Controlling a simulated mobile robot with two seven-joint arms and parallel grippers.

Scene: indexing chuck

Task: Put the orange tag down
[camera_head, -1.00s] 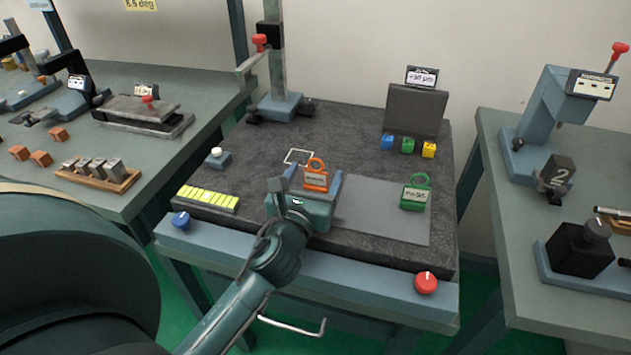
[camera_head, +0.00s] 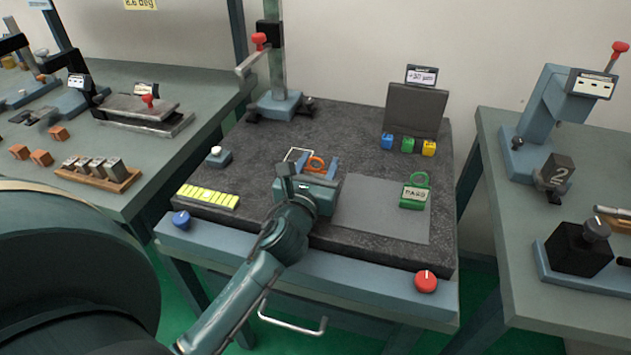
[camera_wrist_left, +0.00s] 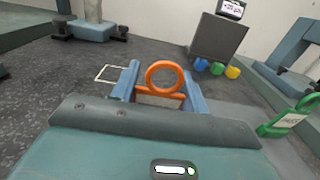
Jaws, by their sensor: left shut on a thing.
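The orange tag (camera_head: 316,163) has a ring on top and is held upright between the fingers of my left gripper (camera_head: 318,170). In the left wrist view the ring of the orange tag (camera_wrist_left: 164,77) stands above the gripper body, between the two blue-grey fingers; its lower part is mostly hidden. A white square outline (camera_head: 297,154) lies on the dark stone plate, just behind and left of the tag. In the wrist view the white outline (camera_wrist_left: 108,74) is left of the fingers. I cannot tell whether the tag touches the plate. My right gripper is not in view.
A green tag (camera_head: 414,193) stands on the grey mat (camera_head: 372,215) to the right. Blue, green and yellow cubes (camera_head: 407,146) sit by a dark block (camera_head: 413,110). A stand (camera_head: 278,95) rises behind; a yellow strip (camera_head: 208,197) lies at left.

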